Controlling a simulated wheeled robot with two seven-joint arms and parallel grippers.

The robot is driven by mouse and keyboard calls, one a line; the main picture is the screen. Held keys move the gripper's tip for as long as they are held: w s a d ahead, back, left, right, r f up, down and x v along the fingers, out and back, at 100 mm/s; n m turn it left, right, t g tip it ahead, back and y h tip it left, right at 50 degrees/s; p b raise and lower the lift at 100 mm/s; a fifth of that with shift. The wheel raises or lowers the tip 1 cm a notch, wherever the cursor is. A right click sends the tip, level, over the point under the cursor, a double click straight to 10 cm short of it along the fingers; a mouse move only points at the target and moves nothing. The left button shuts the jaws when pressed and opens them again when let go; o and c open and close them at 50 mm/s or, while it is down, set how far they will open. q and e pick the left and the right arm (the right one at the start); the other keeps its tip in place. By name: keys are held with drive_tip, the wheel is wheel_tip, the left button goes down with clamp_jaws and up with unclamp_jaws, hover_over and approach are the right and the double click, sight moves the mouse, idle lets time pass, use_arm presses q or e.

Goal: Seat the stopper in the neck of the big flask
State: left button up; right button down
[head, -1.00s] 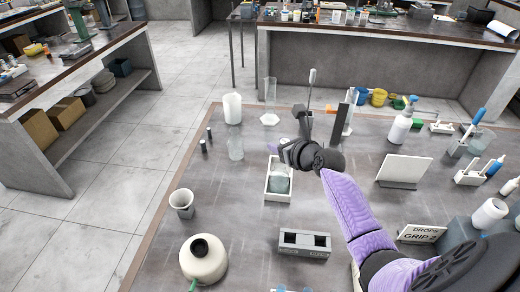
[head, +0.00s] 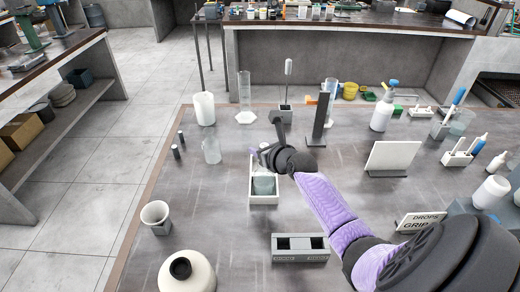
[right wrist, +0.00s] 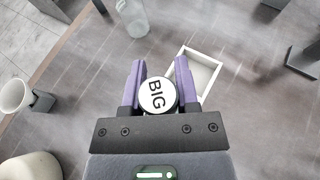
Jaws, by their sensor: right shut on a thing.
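My right gripper (head: 266,158) is over the white tray (head: 253,190) in the middle of the table. In the right wrist view its purple fingers (right wrist: 157,92) are shut on a round white piece marked "BIG" (right wrist: 157,96), which looks like the stopper. A cream, round-bodied vessel with a dark neck (head: 190,278) stands at the front left. My left gripper is not in view.
A clear beaker (head: 212,150) and a white cylinder (head: 204,108) stand behind left. A white cup (head: 156,213) stands at the left. A dark upright plate (head: 320,118) and a white panel (head: 391,157) stand to the right.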

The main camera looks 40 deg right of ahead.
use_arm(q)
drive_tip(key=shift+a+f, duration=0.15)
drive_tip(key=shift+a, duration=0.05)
use_arm(e)
drive_tip(key=shift+c, duration=1.4)
unclamp_jaws()
drive_tip(key=shift+f, duration=0.1)
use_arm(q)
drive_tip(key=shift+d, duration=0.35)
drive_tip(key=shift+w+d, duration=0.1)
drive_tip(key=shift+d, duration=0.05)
